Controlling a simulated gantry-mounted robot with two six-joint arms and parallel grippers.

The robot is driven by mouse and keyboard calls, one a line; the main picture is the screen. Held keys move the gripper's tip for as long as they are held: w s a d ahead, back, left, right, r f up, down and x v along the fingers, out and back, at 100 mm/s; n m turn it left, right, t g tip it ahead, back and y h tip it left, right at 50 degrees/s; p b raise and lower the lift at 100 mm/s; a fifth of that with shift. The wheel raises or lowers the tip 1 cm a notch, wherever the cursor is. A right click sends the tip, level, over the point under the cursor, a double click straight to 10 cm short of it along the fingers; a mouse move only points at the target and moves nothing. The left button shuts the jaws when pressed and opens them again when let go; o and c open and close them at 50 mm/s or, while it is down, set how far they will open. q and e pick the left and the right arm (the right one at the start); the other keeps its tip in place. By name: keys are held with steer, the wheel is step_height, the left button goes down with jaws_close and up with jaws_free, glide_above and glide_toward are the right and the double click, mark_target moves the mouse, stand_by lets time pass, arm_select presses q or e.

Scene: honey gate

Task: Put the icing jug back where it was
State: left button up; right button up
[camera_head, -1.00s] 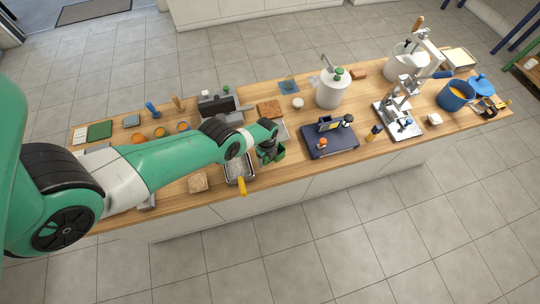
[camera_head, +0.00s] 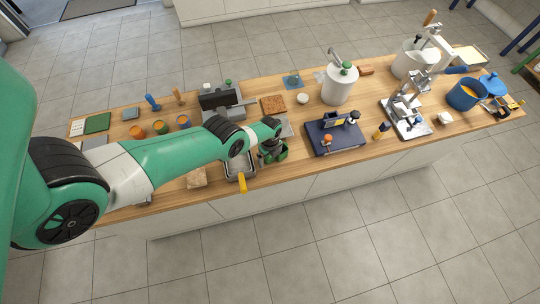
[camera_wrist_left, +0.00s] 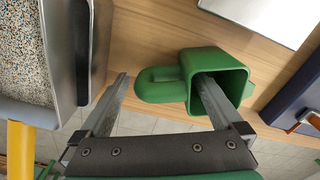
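The icing jug is a green cup-like vessel with a side handle. In the head view the jug (camera_head: 282,154) is on the wooden counter near its front edge, partly hidden by my left gripper (camera_head: 268,148). In the left wrist view the jug (camera_wrist_left: 182,63) shows with its mouth visible and its handle toward the left. My left gripper (camera_wrist_left: 163,85) is open there. One finger reaches at the jug's mouth, apparently inside it, and the other is left of the handle, with a gap. My right gripper is not in view.
A metal tray with a yellow handle (camera_head: 242,184) is just left of the jug; speckled grains (camera_wrist_left: 18,50) fill it. A dark blue stand (camera_head: 347,140) is to the right. A white pot (camera_head: 338,88) and a grey press (camera_head: 405,115) stand further right. The counter's front edge is close.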

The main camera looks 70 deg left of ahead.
arm_select(q)
step_height(320, 180, up, 12)
steer(key=p, duration=1.2)
steer(key=shift+r, duration=0.2)
steer(key=shift+f, duration=0.1)
